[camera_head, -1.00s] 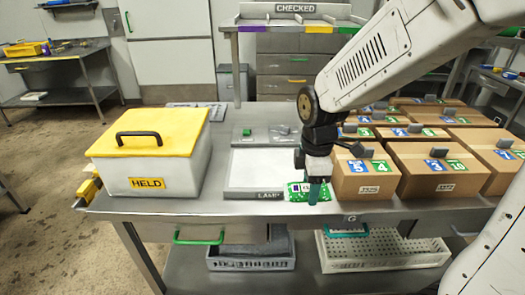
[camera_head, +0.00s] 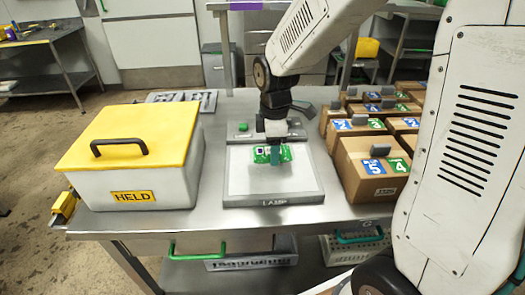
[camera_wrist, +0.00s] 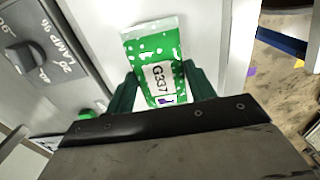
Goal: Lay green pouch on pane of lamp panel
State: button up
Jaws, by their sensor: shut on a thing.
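The green pouch (camera_head: 262,154) has white spots and a white label; the label reads G337 in the wrist view (camera_wrist: 160,75). My gripper (camera_head: 275,155) is shut on the pouch, with a dark green finger on each side of it in the wrist view (camera_wrist: 160,88). The lamp panel (camera_head: 275,201) is a grey frame marked LAMP with a pale, bare pane (camera_head: 270,182). The pouch is over the back half of the pane. I cannot tell whether it touches the pane.
A white box with a yellow lid (camera_head: 135,165), marked HELD, stands left of the panel. Several cardboard boxes (camera_head: 365,170) stand to its right. A knob and a green button (camera_head: 243,127) sit on the panel's back strip. A grey rack (camera_head: 180,100) lies behind.

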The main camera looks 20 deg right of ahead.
jog(key=shift+w, duration=0.25)
jog(key=shift+a+f, duration=0.2)
jog(key=shift+f, duration=1.6)
jog(key=shift+f, duration=0.15)
jog(key=o, duration=1)
